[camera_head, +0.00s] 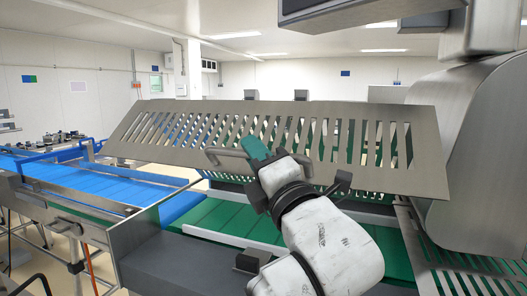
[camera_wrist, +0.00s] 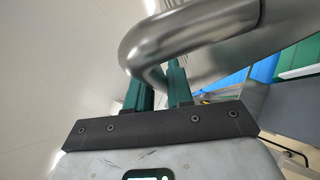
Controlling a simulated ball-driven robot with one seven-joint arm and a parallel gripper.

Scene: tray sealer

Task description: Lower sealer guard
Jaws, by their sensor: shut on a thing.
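The sealer guard (camera_head: 426,150) is a slotted grey metal panel, raised and tilted over the green conveyor in the head view. Its bent tubular handle (camera_head: 228,153) stands out from the near side. My gripper (camera_head: 254,147), with green fingers, is at the right part of the handle and shut on it. In the wrist view the handle (camera_wrist: 190,38) curves between the two fingers of my gripper (camera_wrist: 160,82). My gripper and wrist hide part of the guard's lower edge.
The green conveyor (camera_head: 222,220) runs below the guard, with a blue belt (camera_head: 100,183) to its left. A large rounded metal housing (camera_head: 490,150) stands close on the right. A grey box (camera_head: 350,12) hangs overhead.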

